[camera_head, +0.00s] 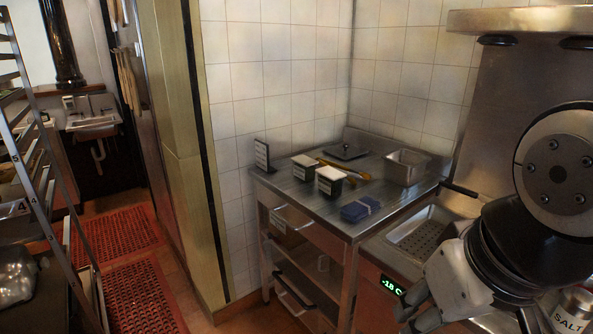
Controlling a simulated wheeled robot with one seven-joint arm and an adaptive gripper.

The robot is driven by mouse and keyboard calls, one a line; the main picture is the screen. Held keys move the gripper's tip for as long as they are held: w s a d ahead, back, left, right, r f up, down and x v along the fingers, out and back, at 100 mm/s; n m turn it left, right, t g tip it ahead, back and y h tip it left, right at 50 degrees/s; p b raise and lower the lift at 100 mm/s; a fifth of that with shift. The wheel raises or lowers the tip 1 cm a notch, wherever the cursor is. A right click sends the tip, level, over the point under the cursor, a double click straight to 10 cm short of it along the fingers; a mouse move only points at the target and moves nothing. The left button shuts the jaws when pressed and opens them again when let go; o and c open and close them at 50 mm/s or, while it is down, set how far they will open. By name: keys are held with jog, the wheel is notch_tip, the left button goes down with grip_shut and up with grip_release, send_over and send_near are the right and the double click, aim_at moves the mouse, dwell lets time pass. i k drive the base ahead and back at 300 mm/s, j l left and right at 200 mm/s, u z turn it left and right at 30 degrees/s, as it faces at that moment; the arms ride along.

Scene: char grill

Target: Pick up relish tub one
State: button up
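One tub (304,172) is farther back and left; the other tub (330,185) is nearer and right. The labels are too small to read, so I cannot tell which is relish tub one. My gripper (414,315) is at the lower right, in front of and below the counter top, well apart from both tubs. Its fingers are partly cut off by the bottom edge, and nothing shows between them.
A yellow-handled tool (345,170) lies behind the tubs. A folded blue cloth (360,210) lies at the front edge. A steel pan (407,168), a dark flat lid (345,151) and a black sign (262,156) are also there. A salt container (570,312) stands at the lower right.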

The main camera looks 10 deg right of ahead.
aim_at(305, 167)
jog(key=i+j+z, duration=0.1)
jog(key=z, duration=0.55)
jog(key=i+j+z, duration=0.15)
jog(key=j, duration=0.2)
jog(key=i+j+z, duration=0.15)
jog(key=j, duration=0.2)
jog(key=i+j+z, duration=0.2)
jog(key=j, duration=0.15)
jog(key=i+j+z, duration=0.15)
jog(key=j, duration=0.25)
jog(key=i+j, duration=0.1)
jog(key=j, duration=0.3)
jog(key=i+j, duration=0.15)
jog(key=j, duration=0.3)
jog(key=i+j, duration=0.1)
jog(key=j, duration=0.3)
jog(key=i+j, duration=0.1)
jog(key=j, duration=0.35)
jog(key=i+j+z, duration=0.1)
jog(key=j, duration=0.3)
jog(key=i+j, duration=0.1)
jog(key=j, duration=0.3)
